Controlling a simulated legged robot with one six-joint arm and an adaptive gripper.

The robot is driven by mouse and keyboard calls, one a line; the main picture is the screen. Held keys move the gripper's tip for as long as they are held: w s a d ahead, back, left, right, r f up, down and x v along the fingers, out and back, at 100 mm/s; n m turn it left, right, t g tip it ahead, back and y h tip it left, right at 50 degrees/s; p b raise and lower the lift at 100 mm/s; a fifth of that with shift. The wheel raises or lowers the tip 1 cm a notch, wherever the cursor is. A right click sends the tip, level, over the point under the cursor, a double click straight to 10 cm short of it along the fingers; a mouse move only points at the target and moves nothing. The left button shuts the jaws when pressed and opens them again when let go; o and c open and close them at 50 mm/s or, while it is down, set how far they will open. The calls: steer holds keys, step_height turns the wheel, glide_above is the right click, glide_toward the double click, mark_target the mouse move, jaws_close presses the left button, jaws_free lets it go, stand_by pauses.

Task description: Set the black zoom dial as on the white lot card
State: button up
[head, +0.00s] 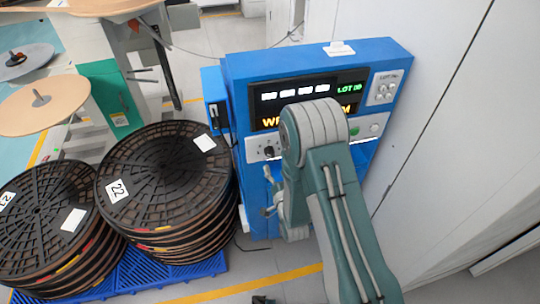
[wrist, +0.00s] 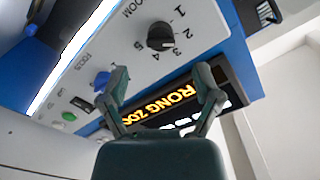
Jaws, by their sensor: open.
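The black zoom dial (wrist: 161,36) sits on the machine's pale panel, with numbers 1 to 5 around it. A pale mark on it seems to face the 2–3 side, but I cannot tell exactly. In the head view the black dial (head: 268,151) is left of my arm. My gripper (wrist: 160,75) is open and empty, its fingers apart and short of the dial in the picture. In the head view my gripper (head: 268,192) is partly hidden by my arm, below the dial. A white card (head: 339,48) lies on the machine's top; its text is unreadable.
The blue machine (head: 238,75) has a dark screen with orange text (wrist: 160,107) reading partly "RONG ZOO". A blue focus knob (wrist: 101,80) and a green button (wrist: 69,116) share the panel. Stacked black reels (head: 165,180) stand left on a blue pallet (head: 180,276).

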mark_target(270, 156)
steer(key=x, duration=0.7)
steer(key=shift+c, duration=0.3)
steer(key=shift+s, duration=0.1)
jaws_close()
